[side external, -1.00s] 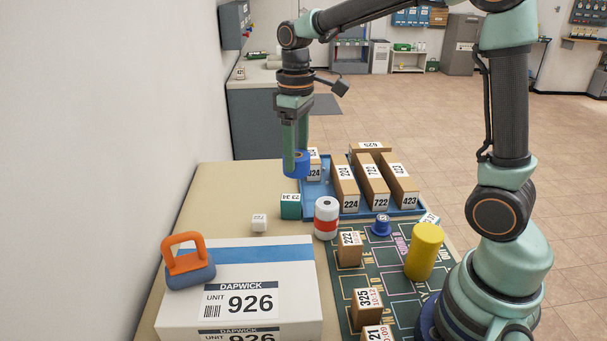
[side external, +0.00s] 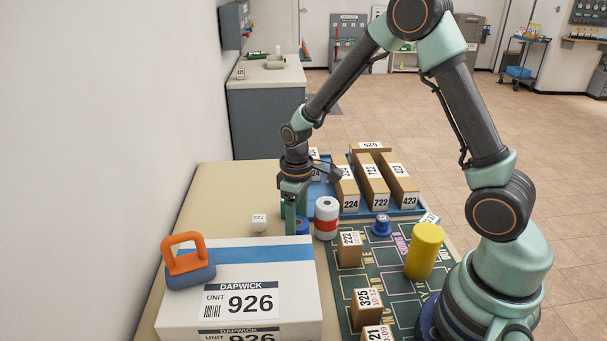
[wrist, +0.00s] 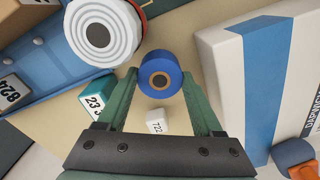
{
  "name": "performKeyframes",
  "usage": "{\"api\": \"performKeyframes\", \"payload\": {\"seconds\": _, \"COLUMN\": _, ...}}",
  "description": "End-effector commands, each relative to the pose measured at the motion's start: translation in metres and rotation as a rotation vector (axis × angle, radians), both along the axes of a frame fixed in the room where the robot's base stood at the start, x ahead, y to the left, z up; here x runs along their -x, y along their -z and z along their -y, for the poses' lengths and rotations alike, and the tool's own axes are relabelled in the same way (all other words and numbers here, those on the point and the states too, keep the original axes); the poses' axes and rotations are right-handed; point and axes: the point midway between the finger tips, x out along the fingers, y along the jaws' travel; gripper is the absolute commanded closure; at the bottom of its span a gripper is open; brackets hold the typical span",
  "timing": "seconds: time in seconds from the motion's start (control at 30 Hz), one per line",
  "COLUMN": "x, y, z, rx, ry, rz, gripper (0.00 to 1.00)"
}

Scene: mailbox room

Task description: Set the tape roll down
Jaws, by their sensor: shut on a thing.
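The blue tape roll (wrist: 160,76) is between the fingers of my gripper (wrist: 159,84) in the wrist view, with its brown core facing the camera. In the side external view the roll (side external: 302,225) shows low at the tabletop, between the white carton and the red-and-white roll. My gripper (side external: 296,217) points down and is shut on it. The carton's back edge and my fingers partly hide the roll. I cannot tell whether its underside touches the table.
The carton (side external: 262,300) marked 926 stands in front, carrying an orange-handled block (side external: 188,268). The red-and-white roll (side external: 326,218) stands close right. A small white cube (side external: 259,222) and a teal cube (wrist: 97,103) are near. A blue tray (side external: 403,212) holds several boxes.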

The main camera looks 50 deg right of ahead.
Motion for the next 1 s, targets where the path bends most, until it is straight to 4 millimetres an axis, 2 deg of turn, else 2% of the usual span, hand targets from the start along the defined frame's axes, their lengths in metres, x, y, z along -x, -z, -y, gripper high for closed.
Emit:
{"api": "performKeyframes", "payload": {"seconds": 0.03, "x": 0.001, "y": 0.008, "z": 0.0, "rx": 0.0, "ry": 0.0, "rz": -0.004, "gripper": 0.89}}
{"api": "performKeyframes", "payload": {"seconds": 0.17, "x": 0.0, "y": 0.019, "z": 0.0, "rx": 0.0, "ry": 0.0, "rz": -0.001, "gripper": 0.89}}
{"api": "performKeyframes", "payload": {"seconds": 0.57, "x": 0.0, "y": 0.024, "z": 0.0, "rx": 0.0, "ry": 0.0, "rz": 0.0, "gripper": 0.89}}
{"api": "performKeyframes", "payload": {"seconds": 0.6, "x": 0.0, "y": 0.023, "z": 0.0, "rx": 0.0, "ry": 0.0, "rz": 0.0, "gripper": 0.17}}
{"api": "performKeyframes", "payload": {"seconds": 0.63, "x": 0.0, "y": 0.023, "z": 0.0, "rx": 0.0, "ry": 0.0, "rz": 0.0, "gripper": 0.06}}
{"api": "performKeyframes", "payload": {"seconds": 0.67, "x": 0.0, "y": 0.023, "z": 0.0, "rx": 0.0, "ry": 0.0, "rz": 0.0, "gripper": 0.02}}
{"api": "performKeyframes", "payload": {"seconds": 1.0, "x": 0.0, "y": 0.021, "z": 0.0, "rx": 0.0, "ry": 0.0, "rz": 0.001, "gripper": 0.02}}
